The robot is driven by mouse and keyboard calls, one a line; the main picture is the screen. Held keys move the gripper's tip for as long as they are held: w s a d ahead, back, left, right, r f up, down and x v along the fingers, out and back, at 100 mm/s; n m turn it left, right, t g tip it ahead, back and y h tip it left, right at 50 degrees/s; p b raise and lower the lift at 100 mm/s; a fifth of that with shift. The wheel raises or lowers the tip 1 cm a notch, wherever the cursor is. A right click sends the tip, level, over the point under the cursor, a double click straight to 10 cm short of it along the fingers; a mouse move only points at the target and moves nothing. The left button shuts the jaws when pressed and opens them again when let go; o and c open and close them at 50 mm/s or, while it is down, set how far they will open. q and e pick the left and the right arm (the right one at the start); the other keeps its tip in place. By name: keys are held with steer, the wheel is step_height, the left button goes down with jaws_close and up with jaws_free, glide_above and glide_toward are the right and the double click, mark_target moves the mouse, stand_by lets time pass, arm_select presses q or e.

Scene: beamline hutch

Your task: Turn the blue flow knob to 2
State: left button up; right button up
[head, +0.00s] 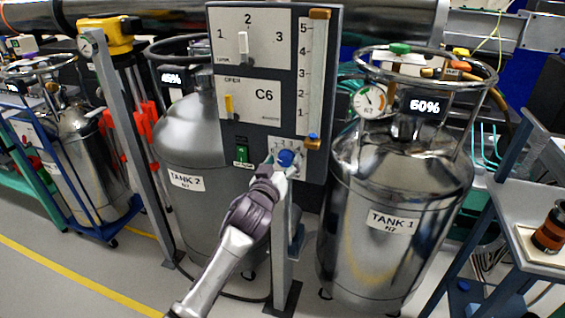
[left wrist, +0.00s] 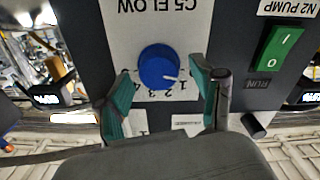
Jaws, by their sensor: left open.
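The blue flow knob (head: 286,157) is on a white plate low on the grey control panel. In the left wrist view the panel is upside down, and the knob (left wrist: 158,67) sits under the "C5 FLOW" label. Its white pointer mark points to the lower right, by the small digits near 1; the exact digit is hard to read. My left gripper (head: 277,167) is at the knob. In the left wrist view its teal-padded fingers (left wrist: 161,70) are open on both sides of the knob, with visible gaps. My right gripper is not in view.
The green N2 pump switch (left wrist: 280,48) is beside the knob plate. The panel (head: 326,90) also has a white lever (head: 243,44), a yellow lever (head: 229,105) and a 1-to-5 scale. Tank 1 (head: 400,250) stands right, Tank 2 (head: 190,140) left, both close to the panel post.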

arm_select(q)
steer(key=c, duration=1.1)
steer(key=shift+c, duration=0.2)
steer(key=shift+m, duration=0.3)
steer(key=shift+m+p, duration=0.7)
steer(key=shift+m, duration=0.2)
steer(key=m+p, duration=0.1)
steer(key=m, duration=0.1)
steer(key=shift+d+m, duration=0.1)
steer(key=shift+m, duration=0.2)
steer(key=m+p, duration=0.1)
steer(key=m, duration=0.3)
steer(key=shift+s+d+m+p, duration=0.15)
steer(key=shift+m+p, duration=0.25)
steer(key=shift+m, duration=0.9)
